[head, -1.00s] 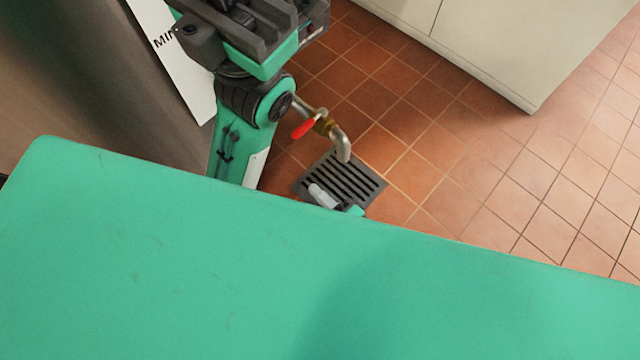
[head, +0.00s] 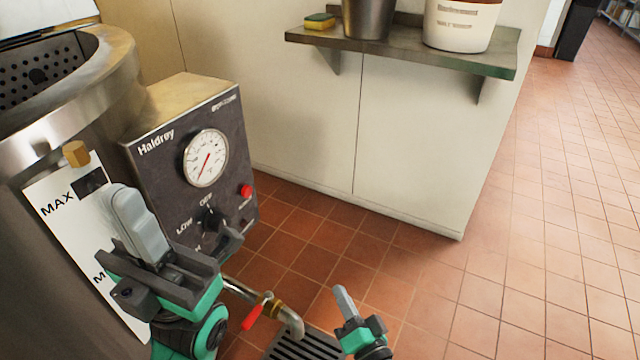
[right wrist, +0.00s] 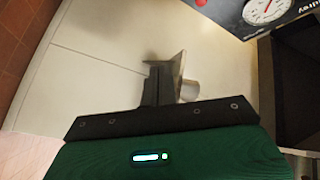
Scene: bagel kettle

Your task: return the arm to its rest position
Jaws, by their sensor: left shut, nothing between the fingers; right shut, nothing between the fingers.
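My left gripper (head: 128,205) is in the lower left of the head view, in front of the kettle's MAX label plate. Its pale grey fingers are together, pointing up, with nothing in them. My right gripper (head: 343,298) is low in the middle of the head view, fingers together and empty, over the floor right of the drain. In the right wrist view its dark fingers (right wrist: 158,85) show against a pale cabinet. The steel kettle (head: 75,95) stands at the left with its dark control box (head: 150,165). The box carries a dial gauge (head: 206,158).
A drain pipe with a red-handled valve (head: 254,314) sticks out low from the kettle, above a floor grate (head: 290,350). A wall shelf (head: 400,52) holds a sponge (head: 320,21), a metal pot (head: 368,15) and a white bucket (head: 460,25).

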